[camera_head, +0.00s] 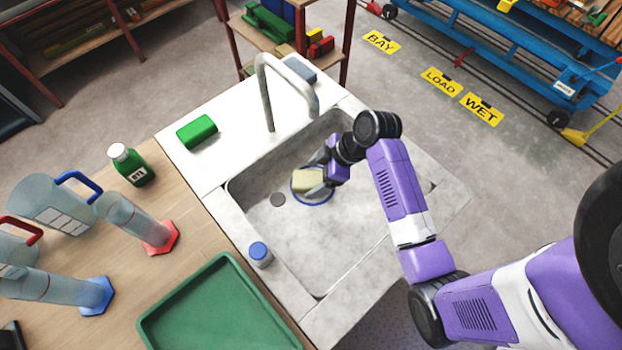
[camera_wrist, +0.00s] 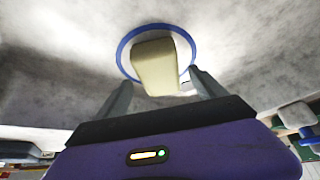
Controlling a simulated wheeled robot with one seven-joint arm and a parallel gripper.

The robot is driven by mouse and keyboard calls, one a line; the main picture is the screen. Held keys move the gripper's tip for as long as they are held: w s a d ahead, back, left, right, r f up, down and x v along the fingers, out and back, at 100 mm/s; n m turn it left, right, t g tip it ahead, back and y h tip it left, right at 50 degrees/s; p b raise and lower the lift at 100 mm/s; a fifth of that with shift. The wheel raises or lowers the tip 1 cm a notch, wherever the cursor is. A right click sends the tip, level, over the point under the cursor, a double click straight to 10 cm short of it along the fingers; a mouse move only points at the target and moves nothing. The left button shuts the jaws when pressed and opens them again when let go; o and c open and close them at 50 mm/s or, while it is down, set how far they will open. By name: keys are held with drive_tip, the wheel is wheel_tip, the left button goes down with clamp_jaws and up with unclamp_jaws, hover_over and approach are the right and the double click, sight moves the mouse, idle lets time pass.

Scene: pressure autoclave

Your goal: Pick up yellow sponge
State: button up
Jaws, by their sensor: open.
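The pale yellow sponge (camera_head: 307,180) lies in the sink on a round white dish with a blue rim (camera_head: 328,198). In the wrist view the sponge (camera_wrist: 156,66) sits just ahead of my fingertips, on the blue-rimmed dish (camera_wrist: 122,54). My gripper (camera_head: 324,178) reaches down into the sink from the right, close beside the sponge. In the wrist view my gripper (camera_wrist: 158,82) is open, with one finger on each side of the sponge's near end. I cannot tell whether either finger touches it.
The sink basin (camera_head: 310,245) has raised walls around my gripper, and a tall faucet (camera_head: 265,95) stands at its back edge. A green sponge (camera_head: 197,131) and a blue-capped jar (camera_head: 260,254) stand on the rim. A green tray (camera_head: 215,310) and bottles are on the left bench.

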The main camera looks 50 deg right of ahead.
sight(311, 179)
drive_tip(key=shift+x, duration=1.05)
drive_tip(key=c, duration=1.5)
wheel_tip(311, 179, up, 10)
drive_tip(key=shift+r+b, duration=0.1)
drive_tip(key=shift+b, duration=0.25)
drive_tip(key=shift+c, duration=0.2)
